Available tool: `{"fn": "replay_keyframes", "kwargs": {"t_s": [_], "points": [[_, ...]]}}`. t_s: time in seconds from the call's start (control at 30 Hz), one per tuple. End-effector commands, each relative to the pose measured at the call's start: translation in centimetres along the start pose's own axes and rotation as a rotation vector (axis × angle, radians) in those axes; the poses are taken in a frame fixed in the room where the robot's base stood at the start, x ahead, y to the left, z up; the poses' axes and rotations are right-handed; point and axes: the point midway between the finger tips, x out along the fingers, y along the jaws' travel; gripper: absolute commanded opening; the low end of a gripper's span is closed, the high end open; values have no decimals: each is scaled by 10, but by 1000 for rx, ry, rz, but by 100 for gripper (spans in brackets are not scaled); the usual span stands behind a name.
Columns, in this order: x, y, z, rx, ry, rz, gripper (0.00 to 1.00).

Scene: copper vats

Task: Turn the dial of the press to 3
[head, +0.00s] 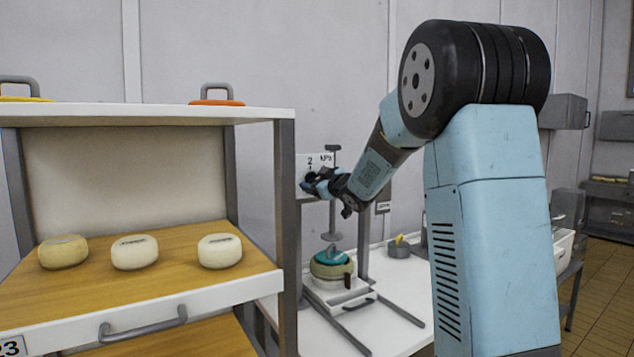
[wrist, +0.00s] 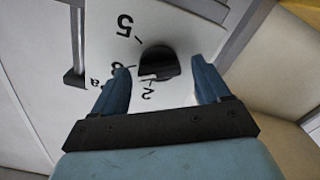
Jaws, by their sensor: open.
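The press (head: 364,235) stands on a white bench, with a white dial plate marked 2 and kPa at its top. In the wrist view its black dial (wrist: 158,62) sits on the white plate, with a 5 above it and a 2 just below it, turned about. I cannot clearly tell which number the dial points to. My gripper (head: 312,181) is in front of the plate and hides the dial in the head view. In the wrist view my gripper (wrist: 160,66) is open, with one blue finger on each side of the dial and visible gaps between.
A shelf rack (head: 285,220) at left holds three round cheeses (head: 134,253) on a wooden board. A small grey pot (head: 399,250) stands to the right on the bench (head: 395,320).

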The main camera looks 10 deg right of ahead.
Motion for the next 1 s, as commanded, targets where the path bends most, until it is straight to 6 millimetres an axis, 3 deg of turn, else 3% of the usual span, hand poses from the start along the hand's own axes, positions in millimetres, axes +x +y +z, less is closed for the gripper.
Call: {"fn": "replay_keyframes", "kwargs": {"t_s": [0.17, 0.6, 0.8, 1.0], "points": [[-23, 1, 0, 0, 0, 2, 76], [-106, 0, 1, 0, 0, 1, 76], [-127, 0, 1, -1, 0, 1, 76], [-133, 0, 2, 0, -1, 0, 76]]}}
